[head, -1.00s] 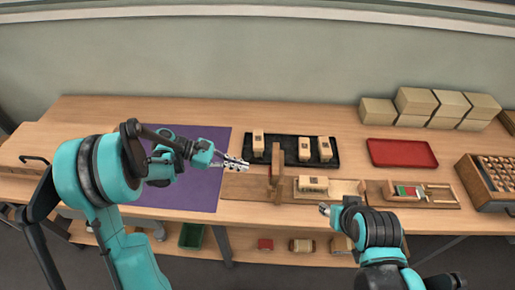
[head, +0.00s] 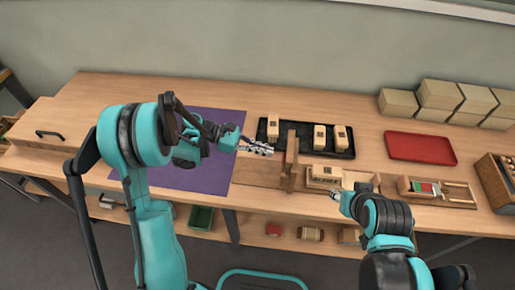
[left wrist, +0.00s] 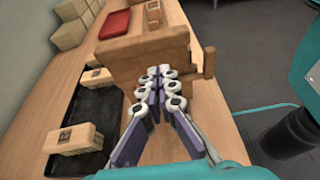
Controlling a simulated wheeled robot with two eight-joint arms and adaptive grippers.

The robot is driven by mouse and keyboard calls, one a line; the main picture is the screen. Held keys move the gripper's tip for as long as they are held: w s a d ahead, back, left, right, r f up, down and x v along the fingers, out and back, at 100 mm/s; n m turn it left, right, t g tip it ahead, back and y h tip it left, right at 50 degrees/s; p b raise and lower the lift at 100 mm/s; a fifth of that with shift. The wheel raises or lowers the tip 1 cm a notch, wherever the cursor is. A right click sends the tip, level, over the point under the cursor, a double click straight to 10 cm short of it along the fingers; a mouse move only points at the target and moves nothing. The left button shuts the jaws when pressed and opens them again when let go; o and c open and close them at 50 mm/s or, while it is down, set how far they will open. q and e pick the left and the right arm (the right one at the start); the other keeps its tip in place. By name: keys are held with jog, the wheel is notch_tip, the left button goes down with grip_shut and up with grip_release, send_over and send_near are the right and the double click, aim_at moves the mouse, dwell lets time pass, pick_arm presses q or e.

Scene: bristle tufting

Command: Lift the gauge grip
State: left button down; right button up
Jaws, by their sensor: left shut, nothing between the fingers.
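An upright wooden piece (head: 289,163) stands on a wooden base board (head: 258,172) at mid-table. I cannot tell for sure which part is the gauge grip. My left gripper (head: 262,149) is shut and empty, just left of the upright piece. In the left wrist view the closed fingers (left wrist: 160,85) point at the wooden fixture (left wrist: 150,55), which fills the space ahead of them. My right gripper (head: 336,194) is small at the table's front, by a pale block (head: 325,174) on the board; its fingers are too small to read.
A black tray (head: 268,137) with several pale blocks lies behind the upright piece. A red tray (head: 420,147), stacked boxes (head: 440,95) and a wooden holder with red and green parts (head: 450,193) are at right. The purple mat (head: 205,178) at left is bare.

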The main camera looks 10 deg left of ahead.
aim_at(289, 154)
pick_arm(q)
jog(key=x, duration=0.4)
jog(key=shift+d+f+b, duration=0.1)
jog(key=shift+d+b, duration=0.3)
